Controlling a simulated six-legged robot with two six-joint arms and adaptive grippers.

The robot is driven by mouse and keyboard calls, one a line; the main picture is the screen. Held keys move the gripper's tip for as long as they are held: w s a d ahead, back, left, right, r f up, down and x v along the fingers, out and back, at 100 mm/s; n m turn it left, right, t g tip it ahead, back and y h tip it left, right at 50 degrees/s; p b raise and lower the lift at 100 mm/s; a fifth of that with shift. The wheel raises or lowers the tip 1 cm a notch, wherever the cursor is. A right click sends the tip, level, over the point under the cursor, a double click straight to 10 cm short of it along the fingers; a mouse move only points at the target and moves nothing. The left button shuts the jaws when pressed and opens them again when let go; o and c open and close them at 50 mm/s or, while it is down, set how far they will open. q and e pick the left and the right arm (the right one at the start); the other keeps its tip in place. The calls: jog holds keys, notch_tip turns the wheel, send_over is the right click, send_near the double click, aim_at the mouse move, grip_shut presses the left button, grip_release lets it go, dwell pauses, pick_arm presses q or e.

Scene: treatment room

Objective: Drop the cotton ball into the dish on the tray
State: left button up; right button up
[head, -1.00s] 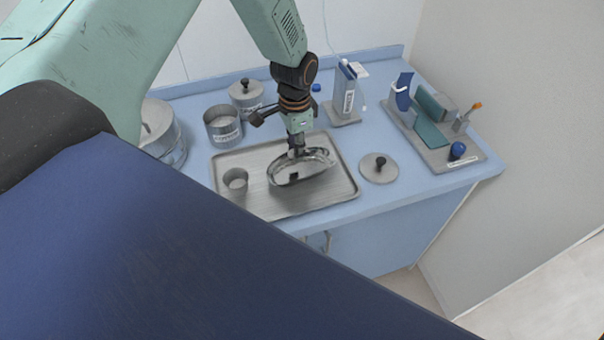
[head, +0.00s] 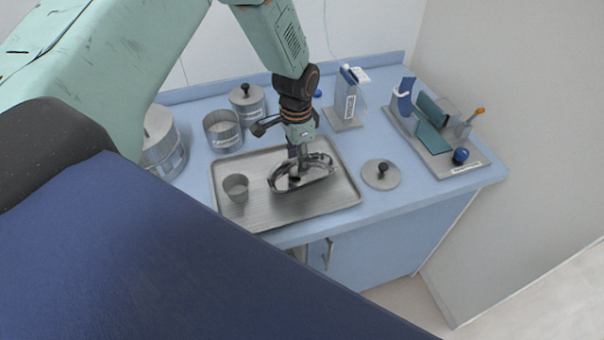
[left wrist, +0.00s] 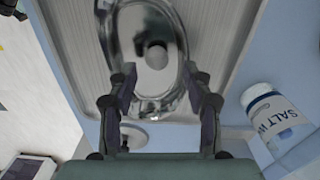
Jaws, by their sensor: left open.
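The shiny metal kidney-shaped dish (head: 325,165) lies on the steel tray (head: 336,202). It also shows in the left wrist view (left wrist: 118,30). The pale, greyish-white cotton ball (left wrist: 157,55) shows inside the dish's outline in the left wrist view, beyond my fingertips and apart from them. I cannot tell for sure whether it rests on the dish's bottom. In the head view I cannot make it out behind the gripper. My left gripper (head: 298,172) points down over the dish. Its two fingers are spread with nothing between them in the left wrist view (left wrist: 162,78). My right gripper is not in view.
A small metal cup (head: 236,188) stands at the tray's left. An open canister (head: 222,130) and a lidded one (head: 247,103) stand behind. A loose lid (head: 381,174) lies right of the tray. A labelled bottle (left wrist: 275,118) stands near the tray. An instrument stand (head: 437,140) is farther right.

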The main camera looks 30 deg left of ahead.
pick_arm(q)
notch_tip(320, 180, up, 12)
dwell(0.6)
dwell(0.4)
